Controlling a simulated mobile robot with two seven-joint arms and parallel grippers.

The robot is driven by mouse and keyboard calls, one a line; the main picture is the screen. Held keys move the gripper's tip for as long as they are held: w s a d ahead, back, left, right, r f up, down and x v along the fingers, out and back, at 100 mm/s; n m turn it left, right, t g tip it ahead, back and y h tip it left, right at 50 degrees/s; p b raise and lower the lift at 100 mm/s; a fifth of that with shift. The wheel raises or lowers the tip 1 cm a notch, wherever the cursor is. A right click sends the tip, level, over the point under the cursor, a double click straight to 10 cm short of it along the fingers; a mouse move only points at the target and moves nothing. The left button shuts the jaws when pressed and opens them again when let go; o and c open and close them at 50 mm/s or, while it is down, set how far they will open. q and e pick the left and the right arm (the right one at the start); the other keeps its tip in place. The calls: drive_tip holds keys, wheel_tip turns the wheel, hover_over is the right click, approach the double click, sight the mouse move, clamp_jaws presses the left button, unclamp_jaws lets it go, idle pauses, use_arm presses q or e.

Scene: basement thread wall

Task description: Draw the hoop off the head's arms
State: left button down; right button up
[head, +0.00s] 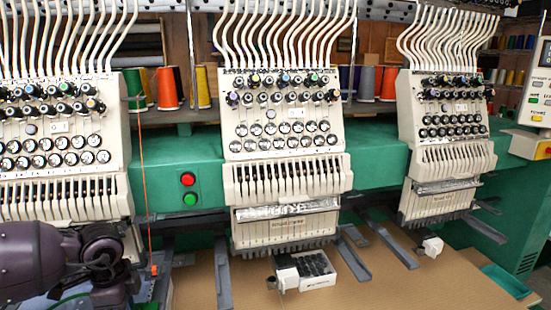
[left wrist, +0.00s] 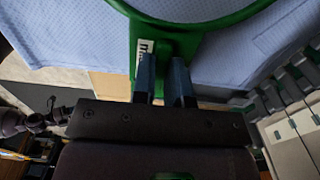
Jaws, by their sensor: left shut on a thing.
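The green hoop (left wrist: 215,33) spans the top of the left wrist view, with pale blue cloth (left wrist: 75,30) stretched in it. Its green bracket carries a white label (left wrist: 140,55). My left gripper (left wrist: 166,72) is shut on this bracket. In the head view my left arm reaches in at the lower left, in front of the leftmost embroidery head (head: 62,150). A sliver of pale blue cloth shows below the arm; most of the hoop is hidden there. Whether the hoop still touches the head's arms cannot be told. My right gripper is not seen.
Two more embroidery heads (head: 285,130) (head: 445,130) stand to the right, with dark grey arms (head: 222,265) jutting out over a brown table (head: 400,285). A white box of dark items (head: 318,268) sits under the middle head. A green tray (head: 505,280) lies at the right.

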use_arm(q)
drive_tip(key=shift+s+d+p, duration=0.2)
drive_tip(key=shift+s+p, duration=0.05)
drive_tip(key=shift+s, duration=0.6)
drive_tip(key=shift+s+d+p, duration=0.15)
drive_tip(key=shift+s+p, duration=0.05)
drive_tip(key=shift+s, duration=0.65)
drive_tip(key=shift+s+d, duration=0.2)
drive_tip(key=shift+s, duration=0.55)
drive_tip(key=shift+s+d, duration=0.1)
drive_tip(key=shift+s, duration=0.2)
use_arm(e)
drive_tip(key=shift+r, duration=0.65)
use_arm(q)
drive_tip(key=shift+r, duration=0.2)
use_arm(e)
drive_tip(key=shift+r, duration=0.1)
